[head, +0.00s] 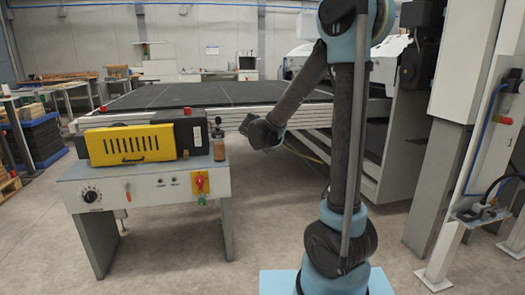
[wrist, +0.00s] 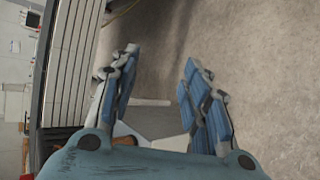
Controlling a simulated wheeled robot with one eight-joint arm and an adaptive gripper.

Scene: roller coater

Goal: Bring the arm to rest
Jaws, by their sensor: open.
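My arm (head: 345,130) stands right of centre in the head view, its upper part cut off by the top edge. The forearm slopes down to the left. My gripper (head: 243,125) hangs in the air just right of the grey control bench, partly turned away. In the wrist view my gripper (wrist: 160,82) shows two blue-padded fingers spread apart with nothing held between their tips. Behind the fingers, low in that view, are a pale surface and a small orange-brown part (wrist: 125,141), partly hidden by the gripper body.
The grey bench (head: 150,190) carries a yellow slotted box (head: 132,144) and a brown cylinder (head: 219,150) near its right end. A long dark-topped table (head: 200,95) lies behind. A white post (head: 470,150) stands at the right. Floor between bench and arm is clear.

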